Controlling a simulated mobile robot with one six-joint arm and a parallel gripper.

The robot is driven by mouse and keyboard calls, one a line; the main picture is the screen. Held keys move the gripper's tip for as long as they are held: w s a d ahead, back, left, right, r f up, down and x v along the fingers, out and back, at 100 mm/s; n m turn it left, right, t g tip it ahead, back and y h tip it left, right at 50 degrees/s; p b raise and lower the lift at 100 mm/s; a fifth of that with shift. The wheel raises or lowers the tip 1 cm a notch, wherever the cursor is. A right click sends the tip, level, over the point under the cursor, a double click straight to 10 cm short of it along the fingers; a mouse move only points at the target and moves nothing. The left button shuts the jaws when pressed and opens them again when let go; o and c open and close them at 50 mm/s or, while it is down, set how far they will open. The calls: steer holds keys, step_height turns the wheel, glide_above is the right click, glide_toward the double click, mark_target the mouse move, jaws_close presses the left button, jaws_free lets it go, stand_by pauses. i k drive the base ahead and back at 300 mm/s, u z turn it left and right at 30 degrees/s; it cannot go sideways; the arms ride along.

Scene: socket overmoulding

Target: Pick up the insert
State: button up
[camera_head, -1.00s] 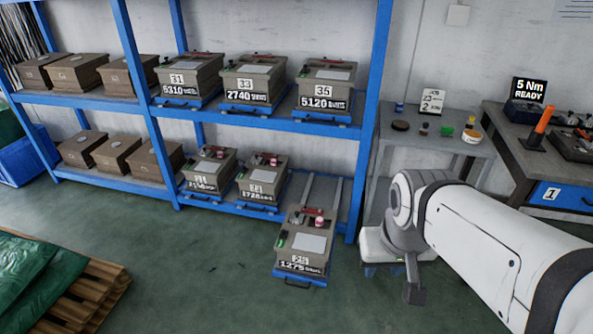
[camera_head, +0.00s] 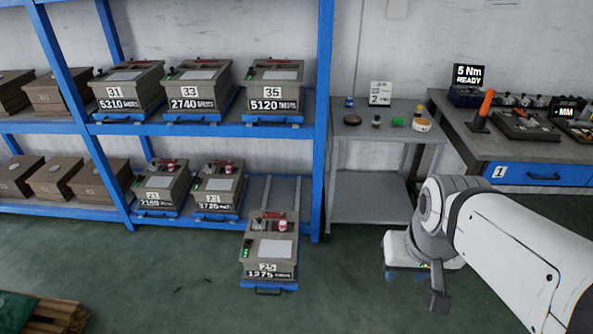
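I cannot make out with certainty which item is the insert. Small items stand on the grey side table: a blue one (camera_head: 349,102), a dark round one (camera_head: 352,119), a green one (camera_head: 397,121) and a round yellow-and-white one (camera_head: 422,124). Metal parts (camera_head: 519,100) lie at the back of the workbench, too small to identify. My gripper (camera_head: 439,300) hangs low over the floor in front of the side table, apart from all of these. Its fingers are too small and dark to tell open from shut, and I see nothing held.
A blue rack (camera_head: 324,130) with numbered moulds stands left. Mould 25 (camera_head: 270,249) sits pulled out on its tray toward the aisle. The workbench (camera_head: 465,140) carries an orange-handled tool (camera_head: 484,108) and a "5 Nm READY" display (camera_head: 468,75). Green floor (camera_head: 345,290) is clear between.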

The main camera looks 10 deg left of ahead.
mark_target(258, 224)
steer(key=z, duration=0.95)
steer(key=i, duration=2.5)
steer(key=u, duration=3.15)
steer(key=i, duration=1)
steer(key=u, duration=0.1)
